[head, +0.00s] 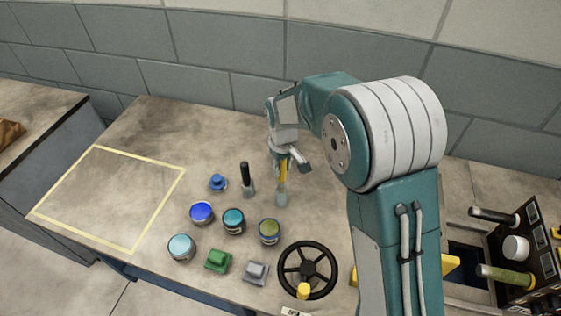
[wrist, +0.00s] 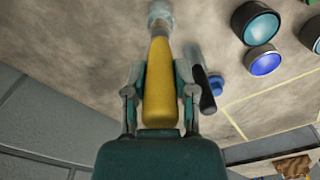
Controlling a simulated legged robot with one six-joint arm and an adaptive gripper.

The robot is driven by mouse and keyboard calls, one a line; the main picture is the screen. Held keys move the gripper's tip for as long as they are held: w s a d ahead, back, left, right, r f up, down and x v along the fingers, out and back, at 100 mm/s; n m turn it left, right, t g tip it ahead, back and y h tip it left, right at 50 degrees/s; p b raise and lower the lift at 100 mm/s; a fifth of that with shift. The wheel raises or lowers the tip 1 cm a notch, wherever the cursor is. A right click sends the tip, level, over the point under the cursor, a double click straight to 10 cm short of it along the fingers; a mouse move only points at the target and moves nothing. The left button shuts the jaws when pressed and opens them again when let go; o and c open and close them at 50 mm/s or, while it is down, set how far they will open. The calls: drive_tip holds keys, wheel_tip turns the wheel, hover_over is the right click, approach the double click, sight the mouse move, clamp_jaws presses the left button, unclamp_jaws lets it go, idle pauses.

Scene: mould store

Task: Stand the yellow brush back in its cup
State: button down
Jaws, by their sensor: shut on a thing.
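The yellow brush (head: 283,172) is held roughly upright in my gripper (head: 290,161), which is shut on its handle. Its lower end meets a pale grey cup (head: 281,198) on the bench; I cannot tell how far inside it is. In the wrist view the yellow handle (wrist: 160,85) lies between the two fingers, and the cup (wrist: 160,14) shows at its far end. The bristles are hidden.
Left of the yellow brush, a black-handled brush (head: 245,173) stands in a similar cup (head: 248,190). Several paint pots (head: 234,221), a black handwheel (head: 308,270) and green and grey blocks (head: 218,261) lie nearer. The yellow-outlined area (head: 110,195) at left is clear.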

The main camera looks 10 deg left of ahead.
sight(282, 176)
drive_tip(key=shift+f, duration=1.95)
drive_tip(key=shift+c, duration=1.8)
unclamp_jaws()
wheel_tip(282, 176, up, 11)
drive_tip(key=shift+a+f, duration=0.1)
drive_tip(key=shift+f, duration=0.1)
drive_tip(key=shift+r, duration=0.65)
